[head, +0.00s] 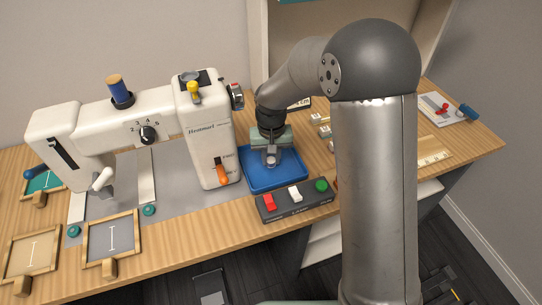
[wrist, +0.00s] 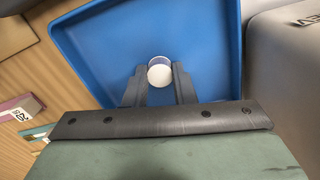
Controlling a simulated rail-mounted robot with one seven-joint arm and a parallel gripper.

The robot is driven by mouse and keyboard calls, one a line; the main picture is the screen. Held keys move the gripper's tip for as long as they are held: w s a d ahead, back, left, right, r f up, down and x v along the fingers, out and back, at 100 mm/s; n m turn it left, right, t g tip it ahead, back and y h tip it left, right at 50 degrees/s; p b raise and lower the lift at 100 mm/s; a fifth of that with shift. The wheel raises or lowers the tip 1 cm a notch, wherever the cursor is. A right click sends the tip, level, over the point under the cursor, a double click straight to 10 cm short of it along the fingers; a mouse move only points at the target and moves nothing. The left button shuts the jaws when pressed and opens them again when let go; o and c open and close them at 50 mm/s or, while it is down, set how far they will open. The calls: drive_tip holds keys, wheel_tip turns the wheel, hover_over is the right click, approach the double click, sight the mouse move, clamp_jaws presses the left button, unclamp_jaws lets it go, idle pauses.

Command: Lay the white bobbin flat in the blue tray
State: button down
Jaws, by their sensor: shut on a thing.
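The white bobbin (wrist: 159,75) is in the wrist view, between the two fingertips of my gripper (wrist: 159,83). Its round face is turned toward the wrist camera. My gripper is shut on it. In the head view my gripper (head: 271,158) points down over the blue tray (head: 285,178). The bobbin is too small and too covered to make out clearly there. The tray also fills the upper middle of the wrist view (wrist: 105,50), and its floor around the bobbin is bare. I cannot tell whether the bobbin touches the tray floor.
A white sewing machine (head: 207,140) stands close on the tray's left. A dark box (head: 297,206) with red, white and green buttons is just in front of the tray. Small labelled pieces (head: 322,125) lie to its right. Wooden frames (head: 110,240) are at the front left.

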sight(271, 160)
drive_tip(key=shift+f, duration=0.25)
drive_tip(key=c, duration=1.2)
unclamp_jaws()
drive_tip(key=shift+r, duration=0.1)
wheel_tip(271, 160, up, 12)
drive_tip(key=shift+r+p, duration=0.2)
drive_tip(key=shift+p, duration=0.1)
drive_tip(key=s+d+r+p, duration=0.1)
drive_tip(key=s+d, duration=0.4)
drive_tip(key=s, duration=0.3)
drive_tip(key=s+d+p, duration=0.1)
drive_tip(key=s+d, duration=0.3)
drive_tip(key=s, duration=0.4)
drive_tip(key=s+d+r+m+p, duration=0.1)
drive_tip(key=s+d, duration=0.4)
drive_tip(key=s, duration=0.4)
drive_tip(key=shift+d+r, duration=0.3)
